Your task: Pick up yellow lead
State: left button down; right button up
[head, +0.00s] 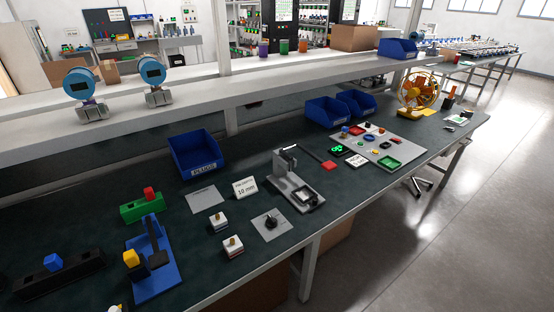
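Several yellow things are in the head view, and I cannot tell for sure which one is the yellow lead. Another yellow piece (131,258) sits at the near side of a blue fixture (156,284) with a black upright part. A yellow-orange wheel-like thing (420,91) stands at the far right of the bench. Neither of my grippers is in view.
A raised shelf (240,88) runs behind.

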aim_at(130, 258)
jog(key=u, duration=1.45)
jog(key=j+z, duration=0.85)
jog(key=k+j+z, duration=0.15)
jog(key=j+z, duration=0.3)
